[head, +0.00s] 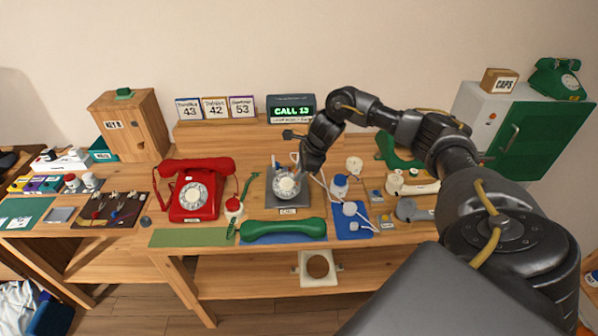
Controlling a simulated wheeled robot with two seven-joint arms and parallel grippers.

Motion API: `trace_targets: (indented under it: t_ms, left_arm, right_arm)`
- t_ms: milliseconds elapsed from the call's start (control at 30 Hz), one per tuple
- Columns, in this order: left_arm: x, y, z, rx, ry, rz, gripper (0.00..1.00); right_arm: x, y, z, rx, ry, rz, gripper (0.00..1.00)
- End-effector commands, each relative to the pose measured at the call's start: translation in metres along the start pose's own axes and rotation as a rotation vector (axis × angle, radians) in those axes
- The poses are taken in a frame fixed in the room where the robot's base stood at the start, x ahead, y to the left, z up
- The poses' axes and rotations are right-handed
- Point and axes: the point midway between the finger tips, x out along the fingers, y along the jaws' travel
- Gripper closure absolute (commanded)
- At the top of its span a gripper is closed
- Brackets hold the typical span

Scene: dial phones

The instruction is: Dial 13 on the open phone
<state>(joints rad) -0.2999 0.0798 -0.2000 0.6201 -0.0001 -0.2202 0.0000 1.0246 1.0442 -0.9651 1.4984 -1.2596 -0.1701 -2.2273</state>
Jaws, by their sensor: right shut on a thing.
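The open phone (274,202) is a grey base in the middle of the bench with a pale round dial (286,186) and a small label at its front. My right gripper (301,171) reaches down from the upper right to the dial's upper right edge. It is shut there; the fingertips are small and dark, so the exact grip on the dial is hard to see. A display (292,109) behind reads "CALL 13". A green handset (283,229) lies in front of the phone. My left gripper is out of view.
A red phone (196,190) with its handset on stands to the left. Number cards (214,107) stand at the back. A blue mat (352,221) with small parts lies to the right. A green phone (558,79) sits on the cabinet at far right.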

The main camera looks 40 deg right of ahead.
Motion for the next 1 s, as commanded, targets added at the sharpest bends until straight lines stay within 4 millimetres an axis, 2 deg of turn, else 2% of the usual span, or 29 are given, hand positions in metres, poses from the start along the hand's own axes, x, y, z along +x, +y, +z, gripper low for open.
trace_targets:
  t_ms: [33, 100, 400, 1000]
  left_arm:
    - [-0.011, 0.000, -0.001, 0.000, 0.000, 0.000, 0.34]
    - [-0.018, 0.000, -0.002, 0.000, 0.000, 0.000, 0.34]
    - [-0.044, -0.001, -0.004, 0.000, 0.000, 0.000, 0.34]
    - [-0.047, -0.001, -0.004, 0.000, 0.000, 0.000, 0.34]
  right_arm:
    - [-0.011, 0.001, 0.005, -0.001, -0.001, -0.001, 1.00]
    - [-0.020, 0.003, 0.008, -0.003, -0.001, 0.000, 1.00]
    - [-0.051, 0.013, 0.021, -0.001, 0.000, -0.001, 1.00]
    - [-0.055, 0.016, 0.023, 0.000, 0.000, -0.001, 1.00]
